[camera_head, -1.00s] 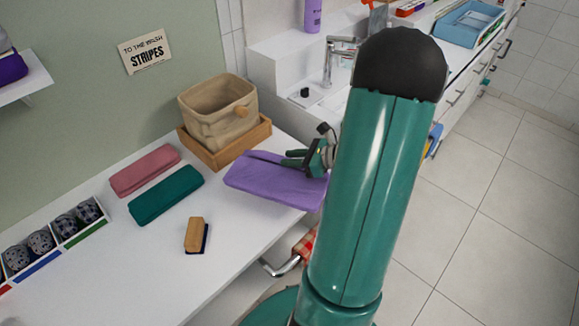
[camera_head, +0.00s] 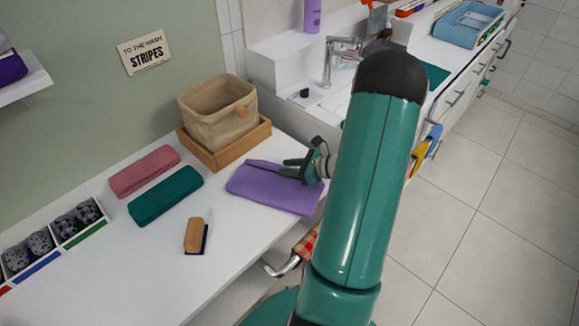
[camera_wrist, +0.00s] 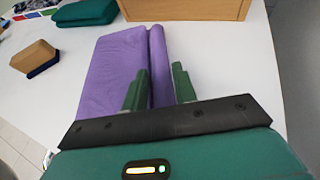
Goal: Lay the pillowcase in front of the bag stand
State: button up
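The purple folded cloth, which I take as the pillowcase (camera_head: 262,187), lies flat on the white counter, in front of the wooden bag stand (camera_head: 226,152) and slightly to its right. A beige fabric bag (camera_head: 218,115) sits in the stand. My gripper (camera_head: 288,168) is over the cloth's right part. In the wrist view my gripper (camera_wrist: 160,72) has its two green fingers apart, with the rolled edge of the pillowcase (camera_wrist: 108,72) running between them. Whether the fingers touch the cloth is unclear. The stand's wooden front (camera_wrist: 185,9) shows at the top.
A pink folded cloth (camera_head: 145,171) and a dark green one (camera_head: 166,195) lie left of the pillowcase. A wooden brush (camera_head: 195,235) lies nearer the front. A divided tray (camera_head: 62,238) is at the left.

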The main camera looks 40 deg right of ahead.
jog(key=shift+o, duration=1.4)
